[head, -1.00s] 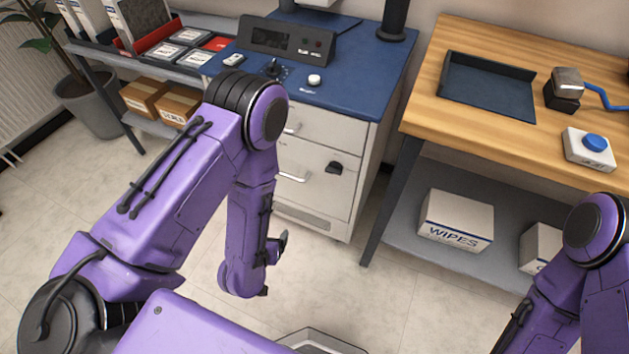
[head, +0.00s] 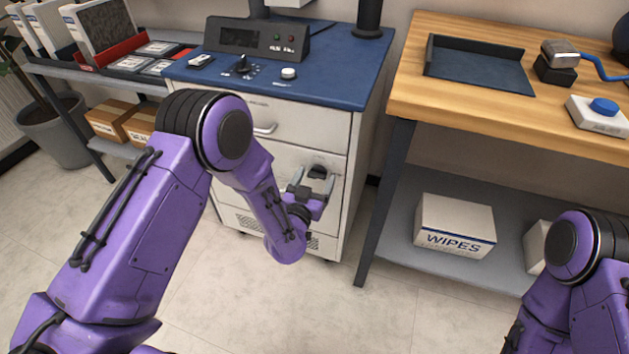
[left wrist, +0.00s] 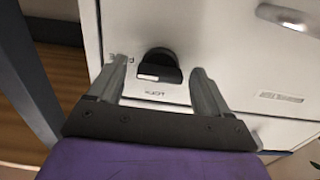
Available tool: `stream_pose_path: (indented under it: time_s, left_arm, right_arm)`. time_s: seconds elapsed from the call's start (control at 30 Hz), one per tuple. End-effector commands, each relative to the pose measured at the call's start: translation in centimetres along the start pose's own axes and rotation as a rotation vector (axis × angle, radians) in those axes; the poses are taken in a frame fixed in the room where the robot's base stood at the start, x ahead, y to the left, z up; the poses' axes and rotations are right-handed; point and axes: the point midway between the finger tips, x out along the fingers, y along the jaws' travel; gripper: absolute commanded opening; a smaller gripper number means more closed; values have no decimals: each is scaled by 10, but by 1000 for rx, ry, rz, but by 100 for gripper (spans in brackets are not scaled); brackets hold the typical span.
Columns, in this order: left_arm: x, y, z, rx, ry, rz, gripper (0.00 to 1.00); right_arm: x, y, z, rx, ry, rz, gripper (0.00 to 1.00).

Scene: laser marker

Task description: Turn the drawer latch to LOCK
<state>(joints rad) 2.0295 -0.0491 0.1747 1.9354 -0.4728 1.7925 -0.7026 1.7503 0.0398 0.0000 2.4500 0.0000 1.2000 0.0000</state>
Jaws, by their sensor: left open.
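The drawer latch (head: 317,172) is a dark knob on the lower drawer front of the grey-white cabinet (head: 300,130), near its right edge. In the left wrist view the latch (left wrist: 158,64) is a black round knob with a pale mark, and lettering is printed beside and below it. My left gripper (head: 312,182) is open and stands in front of the drawer, just below the latch in the head view. In the left wrist view its fingers (left wrist: 158,88) lie on either side of the latch, apart from it. My right gripper is out of view; only its arm shows.
The blue cabinet top (head: 330,90) carries a control box (head: 256,38), a dial and a white button. A wooden bench (head: 450,110) stands to the right, with a WIPES box (head: 455,225) on its lower shelf. The floor before the cabinet is clear.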

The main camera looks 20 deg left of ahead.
Motion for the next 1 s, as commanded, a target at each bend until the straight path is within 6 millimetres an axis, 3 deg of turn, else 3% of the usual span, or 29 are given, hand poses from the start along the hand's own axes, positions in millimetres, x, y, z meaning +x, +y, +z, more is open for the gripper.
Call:
stream_pose_path:
  time_s: [0.23,0.4,0.77,1.0]
  left_arm:
    - [2,0,0,-1,-1,0,79]
    - [1,0,0,-1,-1,0,23]
    - [1,0,0,-41,-1,-1,23]
    - [1,0,0,-184,-1,-2,23]
  right_arm:
    - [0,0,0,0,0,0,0]
    - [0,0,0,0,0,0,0]
    - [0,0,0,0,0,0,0]
    - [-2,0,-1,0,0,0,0]
